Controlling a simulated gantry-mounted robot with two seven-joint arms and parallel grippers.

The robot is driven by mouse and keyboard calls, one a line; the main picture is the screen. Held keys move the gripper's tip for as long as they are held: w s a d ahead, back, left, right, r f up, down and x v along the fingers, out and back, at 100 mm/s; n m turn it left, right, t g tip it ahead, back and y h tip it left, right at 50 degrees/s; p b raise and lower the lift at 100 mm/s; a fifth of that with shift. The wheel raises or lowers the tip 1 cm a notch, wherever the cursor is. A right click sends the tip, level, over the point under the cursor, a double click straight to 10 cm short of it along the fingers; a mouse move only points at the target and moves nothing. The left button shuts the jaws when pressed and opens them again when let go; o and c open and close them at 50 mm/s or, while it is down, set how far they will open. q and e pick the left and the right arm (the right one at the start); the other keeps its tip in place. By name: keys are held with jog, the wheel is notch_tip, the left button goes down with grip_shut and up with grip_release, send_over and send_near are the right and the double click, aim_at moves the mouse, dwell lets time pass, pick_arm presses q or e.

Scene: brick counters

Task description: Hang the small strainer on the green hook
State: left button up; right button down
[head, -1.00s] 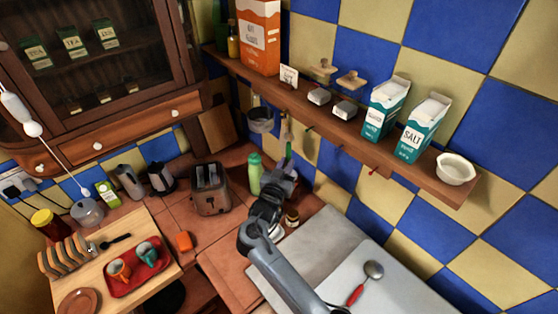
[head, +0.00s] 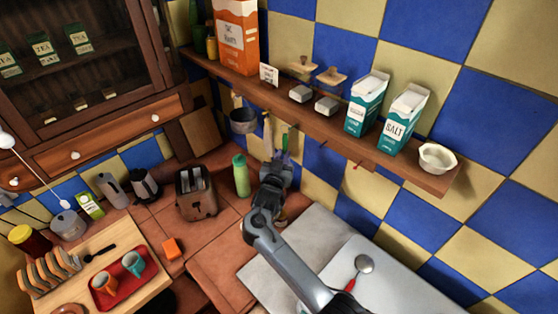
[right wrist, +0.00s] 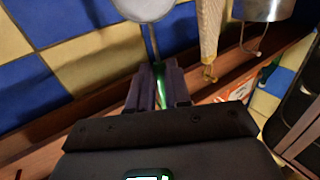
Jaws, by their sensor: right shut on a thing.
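My right gripper (head: 281,166) is just below the wall shelf. In the right wrist view its fingers (right wrist: 160,88) are closed around a green handle (right wrist: 162,75). The handle's thin shaft leads to a pale grey round head (right wrist: 143,8), cut off by the frame edge; this looks like the small strainer. In the head view only a bit of the green handle (head: 285,142) shows above the fingers, and the rest is hidden. Small hooks sit along the shelf's lower edge; one looks red (head: 355,166). I cannot make out the green hook. My left gripper is out of view.
A metal pot (head: 243,121) and a tan utensil (right wrist: 209,35) hang beside the held handle. The shelf (head: 300,116) carries cartons, boxes and a white bowl (head: 437,157). A green bottle (head: 241,175) and toaster (head: 196,194) stand below. A red-handled utensil (head: 364,265) lies on the right.

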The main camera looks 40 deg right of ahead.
jog(key=shift+w+d+f+b, duration=0.1)
jog(key=shift+d+b, duration=0.05)
jog(key=shift+d, duration=0.5)
jog(key=shift+w+d+f+b, duration=0.1)
jog(key=shift+d+b, duration=0.05)
jog(key=shift+d, duration=0.5)
jog(key=shift+d+f+b, duration=0.25)
jog(key=shift+d+b, duration=0.05)
jog(key=shift+d, duration=0.3)
jog(key=shift+w+f, duration=0.1)
jog(key=shift+d, duration=0.1)
jog(key=c, duration=1)
grip_release()
